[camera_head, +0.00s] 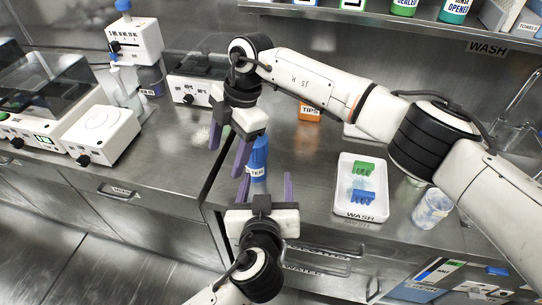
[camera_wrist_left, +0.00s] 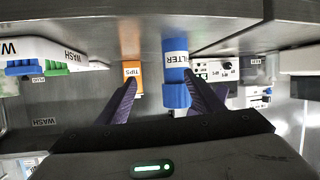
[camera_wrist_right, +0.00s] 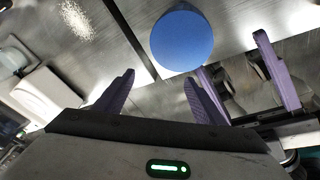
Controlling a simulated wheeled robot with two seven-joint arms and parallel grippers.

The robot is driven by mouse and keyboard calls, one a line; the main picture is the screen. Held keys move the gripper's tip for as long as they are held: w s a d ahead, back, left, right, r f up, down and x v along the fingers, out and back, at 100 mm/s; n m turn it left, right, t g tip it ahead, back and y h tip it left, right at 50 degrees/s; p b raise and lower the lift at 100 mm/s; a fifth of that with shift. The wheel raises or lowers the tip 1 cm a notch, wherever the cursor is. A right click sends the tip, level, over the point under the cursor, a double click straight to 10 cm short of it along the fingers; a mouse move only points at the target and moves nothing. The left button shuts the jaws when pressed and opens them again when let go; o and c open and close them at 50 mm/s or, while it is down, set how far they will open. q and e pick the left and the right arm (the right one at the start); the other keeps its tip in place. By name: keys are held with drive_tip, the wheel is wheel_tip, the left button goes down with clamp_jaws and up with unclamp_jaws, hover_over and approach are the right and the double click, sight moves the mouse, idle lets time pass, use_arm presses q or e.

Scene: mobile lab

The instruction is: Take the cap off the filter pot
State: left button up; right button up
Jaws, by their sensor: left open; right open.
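The filter pot (camera_head: 257,170) stands upright near the bench's front edge, white label facing front, with its blue cap (camera_head: 260,147) on top. In the left wrist view the pot (camera_wrist_left: 175,50) appears upside down, its cap (camera_wrist_left: 176,96) lowest. In the right wrist view the round blue cap top (camera_wrist_right: 182,40) lies beyond the fingertips. My right gripper (camera_head: 226,160) is open and empty, pointing down just left of the pot. My left gripper (camera_head: 266,178) is open, in front of the pot, its fingers pointing toward it. Neither visibly touches the pot; the exact gap is unclear.
A white wash tray (camera_head: 345,207) with green and blue pieces stands to the right, a clear cup (camera_head: 432,208) beyond it. An orange tips box (camera_head: 309,114) is behind. White instruments (camera_head: 102,135) stand on the left bench, and a gap separates the benches.

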sight(257, 164)
use_arm(q)
drive_tip(key=shift+s+a+r+n+y+p, duration=0.1)
drive_tip(key=shift+a+r+n+y+p, duration=0.1)
drive_tip(key=shift+a+r+n+y, duration=0.3)
drive_tip(key=shift+s+a+r+n+y+p, duration=0.1)
drive_tip(key=shift+a+r+y+p, duration=0.2)
drive_tip(key=shift+y, duration=0.4)
use_arm(e)
drive_tip(key=w+d+r+h, duration=0.1)
drive_tip(key=d+r, duration=0.1)
drive_tip(key=d+r+m+h, duration=0.1)
drive_tip(key=r, duration=0.2)
drive_tip(key=w+d+r+h, duration=0.1)
drive_tip(key=d+r, duration=0.1)
drive_tip(key=shift+w+d+r+m+t, duration=0.2)
drive_tip(key=shift+w+d+m+t, duration=0.1)
use_arm(q)
drive_tip(key=shift+w+a+f, duration=0.1)
drive_tip(key=shift+w, duration=0.1)
use_arm(e)
drive_tip(key=shift+d+r, duration=0.25)
use_arm(q)
drive_tip(key=shift+w+f, duration=0.1)
drive_tip(key=shift+w, duration=0.2)
use_arm(e)
drive_tip(key=shift+w+d, duration=0.1)
use_arm(q)
drive_tip(key=x, duration=0.9)
drive_tip(key=shift+w+f, duration=0.1)
drive_tip(key=shift+w, duration=0.05)
